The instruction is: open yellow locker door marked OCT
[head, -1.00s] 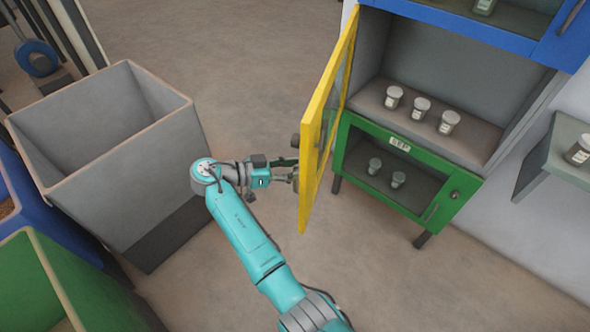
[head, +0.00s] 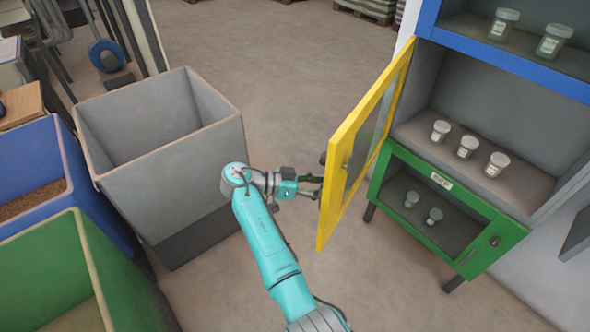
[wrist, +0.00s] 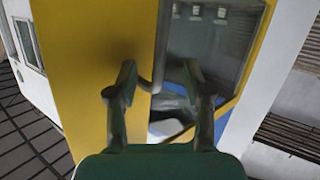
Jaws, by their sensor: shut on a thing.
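The yellow locker door (head: 350,135) stands swung wide open on the left side of its compartment in the head view. Its yellow frame and window also fill the middle of the wrist view (wrist: 105,50). My gripper (head: 318,187) is at the door's outer face, near its free edge. In the wrist view my gripper's two fingers (wrist: 160,88) are on either side of a grey handle bar (wrist: 158,55) on the door, and the gripper is shut on it. The exact finger contact is partly hidden. No OCT label is readable.
Inside the opened compartment (head: 490,110) stand several lidded jars (head: 467,147). A green locker door (head: 450,210) is shut below, and a blue locker (head: 510,60) is above. A grey bin (head: 165,150) stands close left of my arm. Blue and green bins are farther left.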

